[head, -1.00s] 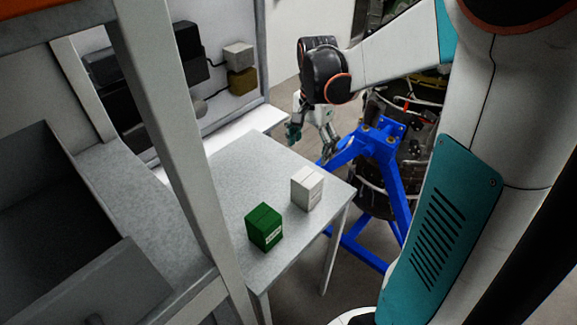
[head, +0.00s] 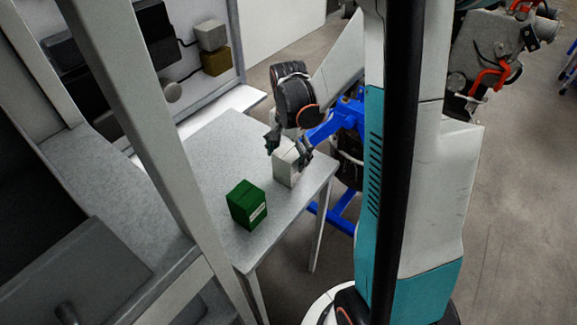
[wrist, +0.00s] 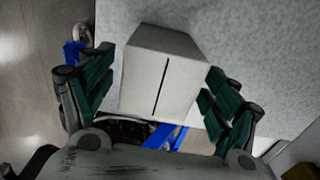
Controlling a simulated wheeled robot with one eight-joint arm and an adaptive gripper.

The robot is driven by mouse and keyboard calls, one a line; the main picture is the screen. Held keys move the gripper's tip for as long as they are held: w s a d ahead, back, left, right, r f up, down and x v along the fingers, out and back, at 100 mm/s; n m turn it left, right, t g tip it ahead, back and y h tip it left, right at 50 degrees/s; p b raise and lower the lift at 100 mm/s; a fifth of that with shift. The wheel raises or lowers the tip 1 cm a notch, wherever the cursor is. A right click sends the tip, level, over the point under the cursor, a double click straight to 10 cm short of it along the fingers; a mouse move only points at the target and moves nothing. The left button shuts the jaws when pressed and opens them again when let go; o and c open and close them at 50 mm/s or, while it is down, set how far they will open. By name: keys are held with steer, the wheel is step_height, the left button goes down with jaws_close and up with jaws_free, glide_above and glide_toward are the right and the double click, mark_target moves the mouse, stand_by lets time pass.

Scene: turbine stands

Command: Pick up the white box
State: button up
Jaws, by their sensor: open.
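The white box (head: 287,168) stands upright on the grey table (head: 225,150), near its right edge. In the wrist view the white box (wrist: 160,78) sits between the two green-padded fingers, its top with a dark seam facing the camera. My gripper (head: 287,148) is at the box, with one finger on each side. In the wrist view my gripper (wrist: 158,90) is open, and its right finger looks close to the box. I cannot tell whether either finger touches it. Part of the box is hidden behind the fingers in the head view.
A green box (head: 247,205) stands on the table in front of the white box. A blue stand (head: 340,120) is just beyond the table's right edge. A grey frame post (head: 160,120) rises at the left. The table's far left part is clear.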

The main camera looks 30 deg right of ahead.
steer(key=shift+f, duration=0.1)
steer(key=shift+c, duration=0.3)
steer(key=c, duration=1.5)
steer(key=shift+c, duration=0.2)
step_height(320, 180, up, 20)
steer(key=p, duration=0.4)
